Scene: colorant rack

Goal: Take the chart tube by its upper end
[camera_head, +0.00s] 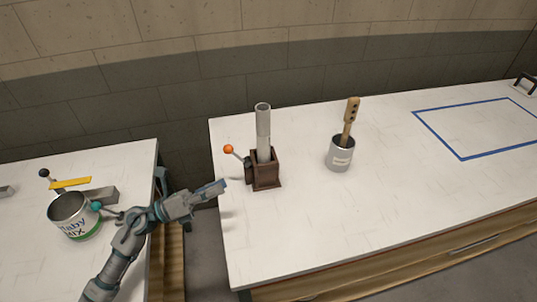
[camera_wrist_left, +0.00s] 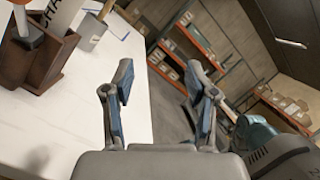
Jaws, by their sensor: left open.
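The chart tube (camera_head: 263,135) is a pale grey open-topped cylinder, standing upright with its lower end in a dark brown box (camera_head: 265,178) on the white table. In the left wrist view part of the lettered tube (camera_wrist_left: 62,16) shows at the top left, rising from the box (camera_wrist_left: 38,58); its upper end is out of frame. My left gripper (camera_head: 216,188) is to the left of the box, lower than the tube's upper end and apart from both. In the left wrist view its two fingers (camera_wrist_left: 157,82) are spread and nothing is between them. My right gripper is not in view.
A lever with an orange knob (camera_head: 228,149) sticks out left of the box. A grey cup (camera_head: 340,155) with a wooden-handled tool (camera_head: 350,118) stands to the right. A blue-outlined area (camera_head: 480,125) is empty. A paint can (camera_head: 75,215) stands on the left table.

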